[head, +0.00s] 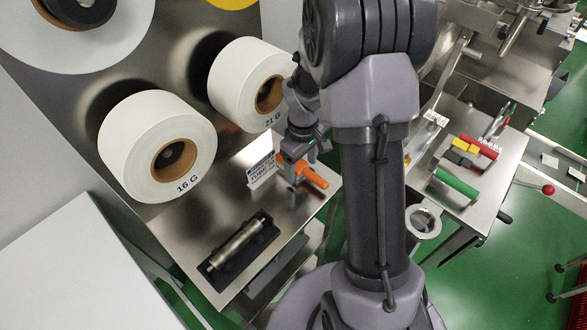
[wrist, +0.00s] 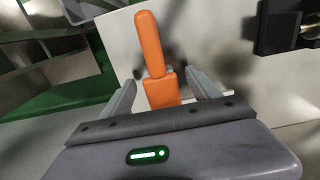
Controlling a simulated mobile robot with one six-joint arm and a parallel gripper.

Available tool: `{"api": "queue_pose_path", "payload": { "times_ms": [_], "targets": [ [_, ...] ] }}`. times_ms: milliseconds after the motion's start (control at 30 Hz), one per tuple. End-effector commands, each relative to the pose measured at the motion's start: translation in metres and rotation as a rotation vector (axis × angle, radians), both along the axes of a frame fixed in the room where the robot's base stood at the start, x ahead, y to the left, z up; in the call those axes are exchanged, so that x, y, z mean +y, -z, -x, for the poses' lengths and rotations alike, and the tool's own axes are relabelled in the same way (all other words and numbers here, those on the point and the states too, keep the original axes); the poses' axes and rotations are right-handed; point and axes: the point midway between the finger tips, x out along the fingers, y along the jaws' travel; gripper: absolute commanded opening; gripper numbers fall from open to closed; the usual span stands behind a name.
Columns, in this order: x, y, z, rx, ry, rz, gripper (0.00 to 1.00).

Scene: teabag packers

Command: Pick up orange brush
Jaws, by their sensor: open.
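The orange brush (head: 312,177) lies on the steel shelf (head: 205,222) in the head view, close to the shelf's right edge. In the wrist view the orange brush (wrist: 149,45) has its long handle pointing up the picture, and its wider block end lies between the fingers. My gripper (wrist: 158,92) is open, with one finger on each side of the brush. A gap shows between the brush and each finger. In the head view my gripper (head: 294,170) is at the left end of the brush and partly covers it.
A dark holder with a metal roller (head: 237,245) lies on the same shelf. A white sign (head: 262,170) stands just left of the brush. Large white rolls (head: 145,125) hang above the shelf. A second bench (head: 455,205) with coloured tools is at the right.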

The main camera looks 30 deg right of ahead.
Motion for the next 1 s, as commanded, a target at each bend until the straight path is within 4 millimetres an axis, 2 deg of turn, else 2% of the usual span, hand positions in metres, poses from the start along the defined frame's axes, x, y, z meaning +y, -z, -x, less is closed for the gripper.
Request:
{"api": "queue_pose_path", "payload": {
  "times_ms": [67, 267, 600, 633, 867, 1000],
  "targets": [
    [0.0, 0.008, 0.0, 0.0, 0.001, 0.0, 0.71],
    [0.0, 0.007, 0.0, -0.001, 0.001, 0.0, 0.71],
    [0.0, 0.007, 0.0, -0.001, 0.001, 0.0, 0.04],
    [0.0, 0.007, 0.0, -0.001, 0.001, 0.0, 0.01],
    [0.0, 0.005, 0.001, -0.001, 0.001, 0.0, 0.01],
    [-0.005, -0.011, 0.012, -0.002, 0.004, 0.0, 0.01]
  ]
}}
